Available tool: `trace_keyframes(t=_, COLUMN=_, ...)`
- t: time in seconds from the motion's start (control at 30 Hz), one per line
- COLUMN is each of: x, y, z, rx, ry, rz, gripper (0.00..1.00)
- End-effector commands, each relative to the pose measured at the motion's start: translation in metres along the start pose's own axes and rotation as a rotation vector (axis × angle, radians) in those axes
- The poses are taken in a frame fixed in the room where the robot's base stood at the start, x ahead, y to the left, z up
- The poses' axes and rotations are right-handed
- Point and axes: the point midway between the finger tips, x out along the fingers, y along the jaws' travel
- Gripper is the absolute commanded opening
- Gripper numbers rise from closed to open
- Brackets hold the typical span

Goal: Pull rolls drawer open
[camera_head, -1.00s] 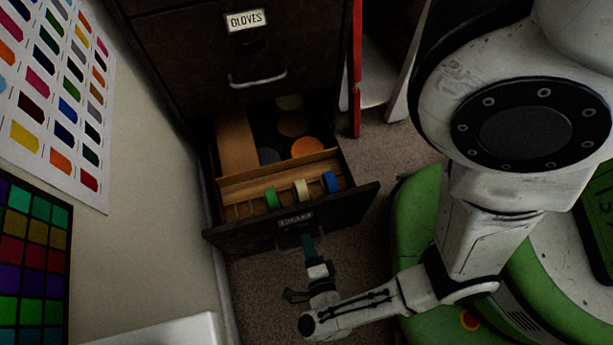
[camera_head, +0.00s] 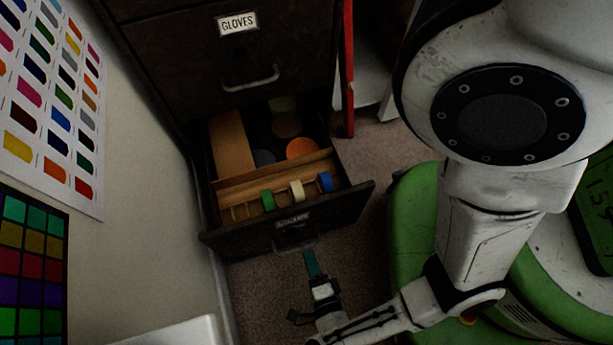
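The open drawer (camera_head: 340,208) is the lowest one in view of the dark cabinet and is pulled well out. Its front label (camera_head: 292,222) is too blurred to read surely. Inside, green (camera_head: 267,200), cream (camera_head: 297,190) and blue (camera_head: 325,182) tape rolls stand in a row in a wooden rack near the front. Round discs, one of them orange (camera_head: 302,148), lie behind, beside a brown board (camera_head: 232,144). The drawer handle (camera_head: 296,243) is under the label. My gripper (camera_head: 311,263) is just in front of the handle, apart from it; its finger opening is not clear.
A shut drawer labelled GLOVES (camera_head: 238,22) is above. A wall with colour charts (camera_head: 50,110) runs along the left. A red upright edge (camera_head: 347,80) stands right of the cabinet. Carpet (camera_head: 262,285) is clear before the drawer.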

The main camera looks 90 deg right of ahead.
Motion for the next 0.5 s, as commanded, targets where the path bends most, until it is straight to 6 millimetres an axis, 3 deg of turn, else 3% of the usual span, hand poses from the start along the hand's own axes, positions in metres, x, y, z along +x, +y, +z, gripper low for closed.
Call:
trace_keyframes(t=0.2, x=-0.039, y=0.001, z=-0.001, rx=0.0, ry=0.003, rz=0.001, gripper=0.29)
trace_keyframes(t=0.5, x=-0.057, y=0.0, z=0.0, rx=0.0, ry=0.001, rz=0.0, gripper=0.29)
